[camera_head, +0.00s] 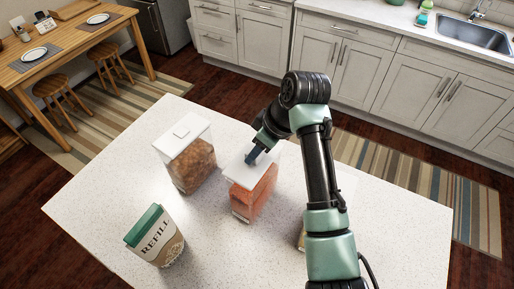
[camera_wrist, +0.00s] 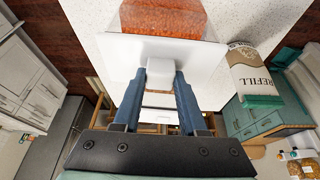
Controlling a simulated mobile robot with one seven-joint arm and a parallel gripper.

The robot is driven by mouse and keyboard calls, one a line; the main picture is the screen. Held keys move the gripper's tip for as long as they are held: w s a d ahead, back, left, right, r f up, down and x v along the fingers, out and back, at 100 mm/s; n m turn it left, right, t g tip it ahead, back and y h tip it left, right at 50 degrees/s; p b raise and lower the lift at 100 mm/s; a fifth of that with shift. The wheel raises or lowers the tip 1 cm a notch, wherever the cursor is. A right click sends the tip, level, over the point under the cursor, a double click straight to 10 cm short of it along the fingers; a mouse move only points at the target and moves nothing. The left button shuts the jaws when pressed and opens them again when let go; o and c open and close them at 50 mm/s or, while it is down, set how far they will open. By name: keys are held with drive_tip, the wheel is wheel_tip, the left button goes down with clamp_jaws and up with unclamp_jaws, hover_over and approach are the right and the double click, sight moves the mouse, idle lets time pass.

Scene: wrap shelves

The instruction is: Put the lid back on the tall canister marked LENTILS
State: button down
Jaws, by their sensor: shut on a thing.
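A tall clear canister of orange-red contents (camera_head: 252,198) stands on the pale speckled counter, with a small label low on its front that I cannot read. A white square lid (camera_head: 234,173) is at its top; it also shows in the wrist view (camera_wrist: 205,56). My gripper (camera_head: 253,156) is shut on the lid's raised knob, with blue fingers on both sides of it in the wrist view (camera_wrist: 160,78). The orange contents (camera_wrist: 163,16) show past the lid's edge there. I cannot tell whether the lid touches the canister's rim; the rim is hidden.
A lidded canister of brown contents (camera_head: 192,165) stands close on the left. A REFILL bag (camera_head: 155,237) with a green top stands at the front left. Another container is mostly hidden behind my arm. The front middle of the counter (camera_head: 225,255) is clear.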

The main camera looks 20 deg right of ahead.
drive_tip(key=shift+f, duration=0.65)
idle(0.7)
unclamp_jaws()
idle(0.5)
drive_tip(key=shift+r, duration=0.1)
drive_tip(key=shift+r+p, duration=3.05)
drive_tip(key=shift+r, duration=0.4)
